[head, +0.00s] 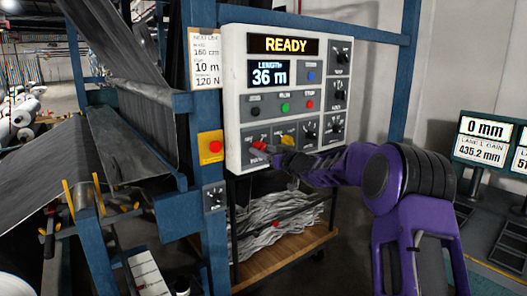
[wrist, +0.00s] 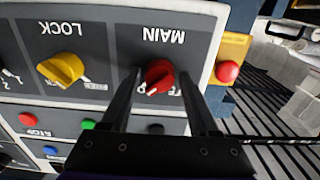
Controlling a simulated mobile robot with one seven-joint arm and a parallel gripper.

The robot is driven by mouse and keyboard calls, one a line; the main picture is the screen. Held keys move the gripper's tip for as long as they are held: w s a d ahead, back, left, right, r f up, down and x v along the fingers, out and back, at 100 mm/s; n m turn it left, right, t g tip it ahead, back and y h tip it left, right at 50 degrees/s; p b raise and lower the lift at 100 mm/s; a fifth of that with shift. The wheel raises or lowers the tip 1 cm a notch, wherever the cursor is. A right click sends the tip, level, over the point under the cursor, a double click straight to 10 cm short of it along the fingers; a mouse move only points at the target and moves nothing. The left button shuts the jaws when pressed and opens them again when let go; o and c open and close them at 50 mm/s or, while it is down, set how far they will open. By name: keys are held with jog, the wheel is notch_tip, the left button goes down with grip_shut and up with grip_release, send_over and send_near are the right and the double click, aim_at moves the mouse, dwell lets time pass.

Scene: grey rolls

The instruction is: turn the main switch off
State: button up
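The main switch is a red rotary knob (wrist: 159,74) under the label MAIN, which appears upside down in the wrist view. Its white pointer slants towards the partly hidden position marks; I cannot read which mark it points to. In the head view the red knob (head: 258,146) is at the lower left of the white control panel (head: 240,165). My gripper (wrist: 160,78) is open, with one finger on each side of the knob and a small gap showing at both. In the head view my gripper (head: 273,150) reaches the panel from the right and partly hides that corner.
The yellow LOCK knob (wrist: 61,69) sits beside the main switch. Red (head: 310,104) and green (head: 285,107) buttons and black knobs are close by on the panel. A red emergency button (head: 215,146) on a yellow plate is just left. The display reads READY.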

grip_shut()
jog(key=shift+n, duration=0.3)
jog(key=n+b, duration=0.6)
jog(key=n, duration=0.7)
jog(key=shift+d+n+b, duration=0.1)
jog(key=shift+n+b, duration=0.25)
jog(key=shift+n, duration=1.85)
